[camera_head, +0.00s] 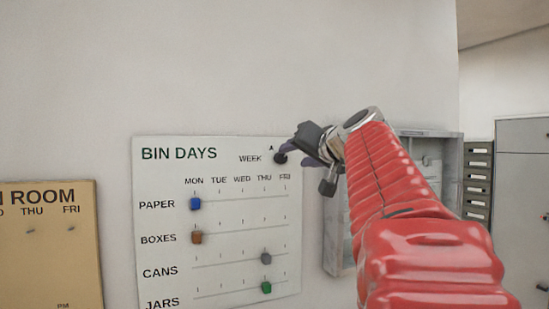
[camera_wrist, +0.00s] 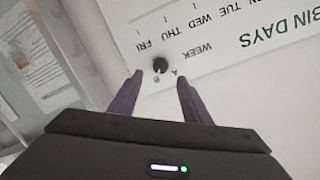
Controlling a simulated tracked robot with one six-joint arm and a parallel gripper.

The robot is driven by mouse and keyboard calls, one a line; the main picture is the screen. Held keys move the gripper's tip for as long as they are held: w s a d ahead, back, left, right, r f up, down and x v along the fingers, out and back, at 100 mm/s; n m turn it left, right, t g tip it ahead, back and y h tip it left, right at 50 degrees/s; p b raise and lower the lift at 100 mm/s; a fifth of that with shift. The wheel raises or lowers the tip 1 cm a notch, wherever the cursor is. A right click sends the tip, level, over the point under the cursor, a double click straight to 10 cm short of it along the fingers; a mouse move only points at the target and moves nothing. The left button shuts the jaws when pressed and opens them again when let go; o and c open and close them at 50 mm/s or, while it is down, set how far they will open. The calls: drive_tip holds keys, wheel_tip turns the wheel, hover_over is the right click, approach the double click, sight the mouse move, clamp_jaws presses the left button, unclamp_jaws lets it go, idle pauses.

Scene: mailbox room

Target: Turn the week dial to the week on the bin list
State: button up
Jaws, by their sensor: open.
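The week dial is a small black knob (camera_wrist: 160,65) at the top right corner of the white BIN DAYS board (camera_head: 220,164).
On the board sit a blue slider (camera_head: 195,204), a brown slider (camera_head: 197,237), a grey slider (camera_head: 266,258) and a green slider (camera_head: 266,287). A yellow-brown ROOM board (camera_head: 60,250) hangs at left. A grey open wall cabinet (camera_head: 335,235) is close right of the board.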

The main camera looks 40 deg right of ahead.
drive_tip(key=v, duration=0.6)
drive_tip(key=shift+s, duration=0.3)
drive_tip(key=w+a+f+m+g+y, duration=0.1)
drive_tip(key=w+a+f+g+y, duration=0.15)
drive_tip(key=a+f, duration=0.8)
drive_tip(key=w+a+f+m+g+y, duration=0.15)
drive_tip(key=w+a+f+y, duration=0.4)
drive_tip(key=f, duration=0.85)
drive_tip(key=s+a+f+n+g+h, duration=0.1)
drive_tip(key=s+a+f+n+g, duration=0.2)
drive_tip(key=s+a+f+n, duration=0.3)
drive_tip(key=s+a+f+n+g+h, duration=0.1)
drive_tip(key=s+a+f+n+g, duration=0.2)
drive_tip(key=s+a+f+n, duration=0.3)
drive_tip(key=s+a+f, duration=0.5)
drive_tip(key=s+f, duration=0.2)
drive_tip(key=f, duration=0.4)
drive_tip(key=shift+s+f+h, duration=0.15)
drive_tip(key=shift+s+h, duration=0.15)
drive_tip(key=shift+h, duration=0.1)
drive_tip(key=shift+a, duration=0.1)
